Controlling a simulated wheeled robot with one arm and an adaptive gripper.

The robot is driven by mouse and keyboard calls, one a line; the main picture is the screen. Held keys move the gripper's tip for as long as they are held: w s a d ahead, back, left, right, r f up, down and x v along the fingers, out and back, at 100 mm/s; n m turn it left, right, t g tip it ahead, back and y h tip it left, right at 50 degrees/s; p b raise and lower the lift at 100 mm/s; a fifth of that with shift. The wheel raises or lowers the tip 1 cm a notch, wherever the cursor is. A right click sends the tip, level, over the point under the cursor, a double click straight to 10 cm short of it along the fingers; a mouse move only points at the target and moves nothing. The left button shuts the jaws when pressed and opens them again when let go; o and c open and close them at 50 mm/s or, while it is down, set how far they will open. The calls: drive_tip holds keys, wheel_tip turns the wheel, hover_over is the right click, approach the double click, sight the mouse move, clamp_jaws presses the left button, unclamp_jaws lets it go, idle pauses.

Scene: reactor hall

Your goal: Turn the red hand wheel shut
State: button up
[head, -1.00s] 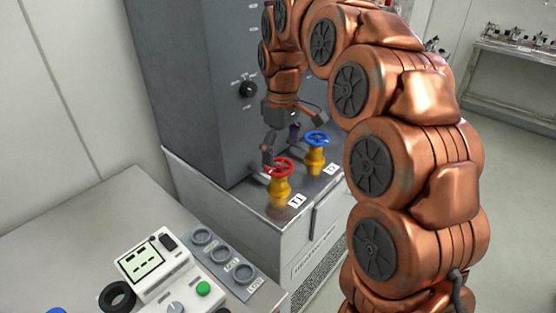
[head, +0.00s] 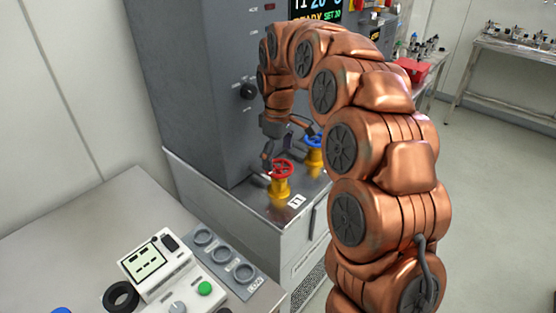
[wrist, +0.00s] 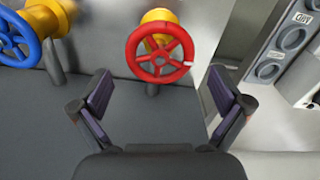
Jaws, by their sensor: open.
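The red hand wheel (head: 281,169) sits on a yellow valve body (head: 279,188) on the metal ledge, beside the label T1. In the wrist view the red wheel (wrist: 160,52) is ahead of my gripper, a little above the line between its fingers, with a white mark on its rim. My gripper (wrist: 162,98) is open and empty, its two dark fingers spread apart. In the head view my gripper (head: 275,157) hangs just behind and left of the red wheel, partly hiding the area there. I cannot tell from this view whether it touches the wheel.
A blue hand wheel (head: 313,142) on its own yellow valve stands close behind, also in the wrist view (wrist: 18,38). The tall grey cabinet (head: 200,90) rises behind the ledge. A control box (head: 155,262) and a panel with round sockets (head: 222,257) lie on the near table.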

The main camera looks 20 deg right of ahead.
sight(279, 168)
drive_tip(key=shift+f, duration=1.15)
drive_tip(key=shift+c, duration=0.4)
drive_tip(key=c, duration=0.9)
drive_tip(key=shift+f, duration=0.1)
